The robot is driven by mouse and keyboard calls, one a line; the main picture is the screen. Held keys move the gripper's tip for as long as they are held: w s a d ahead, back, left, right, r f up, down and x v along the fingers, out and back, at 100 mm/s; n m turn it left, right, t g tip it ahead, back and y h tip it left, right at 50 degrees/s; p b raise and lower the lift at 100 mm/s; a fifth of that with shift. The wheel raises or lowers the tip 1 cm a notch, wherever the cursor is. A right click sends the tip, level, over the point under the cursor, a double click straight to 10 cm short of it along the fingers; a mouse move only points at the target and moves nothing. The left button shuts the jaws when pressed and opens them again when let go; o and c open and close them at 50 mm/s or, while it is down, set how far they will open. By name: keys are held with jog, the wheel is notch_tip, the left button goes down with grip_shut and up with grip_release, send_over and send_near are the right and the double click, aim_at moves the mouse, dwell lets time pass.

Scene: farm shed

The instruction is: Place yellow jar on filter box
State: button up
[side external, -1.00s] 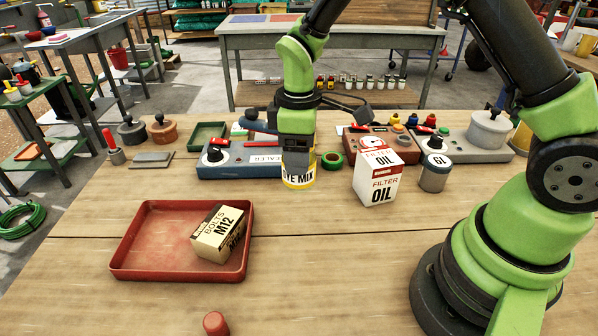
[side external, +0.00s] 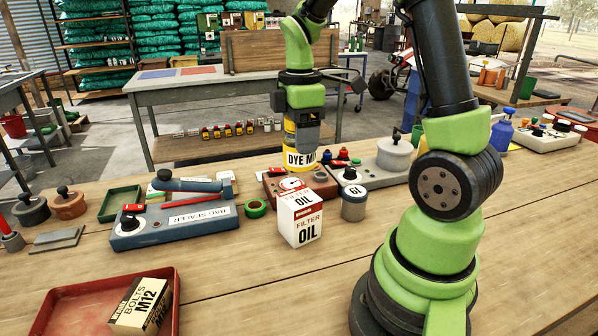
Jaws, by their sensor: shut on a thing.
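The yellow jar (side external: 301,158), with a white label reading "DYE M", is held upright in my gripper (side external: 302,138), which is shut on its upper part. The jar is raised and appears behind and just above the filter box (side external: 300,226) in the picture. The filter box is a white and red carton marked "OIL FILTER". It stands upright on the wooden table, and its top is bare. The jar's lower edge shows apart from the box top. The far side of the jar and part of the fingers are hidden.
A grey jar (side external: 354,203) stands close to the box's right. A red device (side external: 275,186) and a grey device with a pot (side external: 394,154) are behind. A blue bag sealer (side external: 172,223) and green tape roll (side external: 256,208) lie left. A red tray (side external: 84,296) holds a bolts box.

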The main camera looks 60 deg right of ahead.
aim_at(299, 162)
jog(key=shift+f, duration=2.9)
jog(key=shift+f, duration=0.15)
jog(key=o, duration=0.9)
jog(key=shift+o, duration=0.2)
